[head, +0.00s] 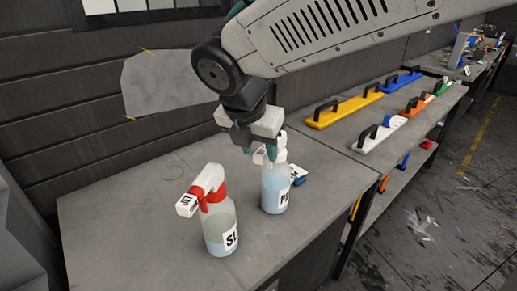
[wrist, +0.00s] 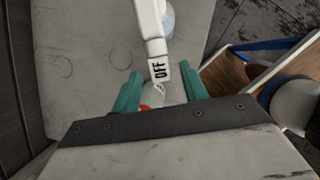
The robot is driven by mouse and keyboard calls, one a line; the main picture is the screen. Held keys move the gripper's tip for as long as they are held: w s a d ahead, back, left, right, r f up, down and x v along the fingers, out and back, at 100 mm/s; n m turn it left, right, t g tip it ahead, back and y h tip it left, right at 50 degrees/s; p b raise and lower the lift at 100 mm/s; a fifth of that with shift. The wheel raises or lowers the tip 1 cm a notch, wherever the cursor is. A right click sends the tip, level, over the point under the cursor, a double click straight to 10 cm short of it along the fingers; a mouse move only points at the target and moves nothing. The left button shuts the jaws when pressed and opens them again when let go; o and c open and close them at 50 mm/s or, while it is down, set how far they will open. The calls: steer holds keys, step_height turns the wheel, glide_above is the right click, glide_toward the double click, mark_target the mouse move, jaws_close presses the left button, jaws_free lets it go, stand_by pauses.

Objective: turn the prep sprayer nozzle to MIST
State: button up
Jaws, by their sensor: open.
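The prep sprayer, a bottle of blue liquid (head: 274,190) with a white head, stands upright on the bench; its label, partly cut off, starts with P. In the wrist view its white nozzle (wrist: 160,71) reads OFF. My gripper (head: 257,146) is above the bench at this nozzle. In the wrist view my gripper (wrist: 160,91) is open, with a teal finger on each side and the nozzle tip between or just ahead of them, apparently not gripped. The fingers partly hide the sprayer head in the head view.
A second sprayer (head: 220,228) with a red and white head, a label starting SL and a nozzle that seems to read JET stands in front to the left. A blue and white item (head: 299,174) lies behind the prep sprayer. Bare bench (head: 120,225) is at left.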

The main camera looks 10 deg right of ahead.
steer(key=shift+w+d+f, duration=0.1)
steer(key=shift+d+f, duration=0.05)
steer(key=shift+f, duration=0.3)
jaws_close()
steer(key=shift+y, duration=0.3)
steer(key=y, duration=0.1)
steer(key=t, duration=0.1)
steer(key=m+t+y, duration=0.1)
steer(key=shift+s+d+y, duration=0.25)
steer(key=shift+d+y, duration=0.05)
steer(key=shift+d, duration=0.1)
steer(key=t+y, duration=0.2)
steer(key=m+t+y, duration=0.1)
steer(key=shift+s+d+f, duration=0.15)
steer(key=shift+d+f, duration=0.1)
steer(key=shift+y, duration=0.3)
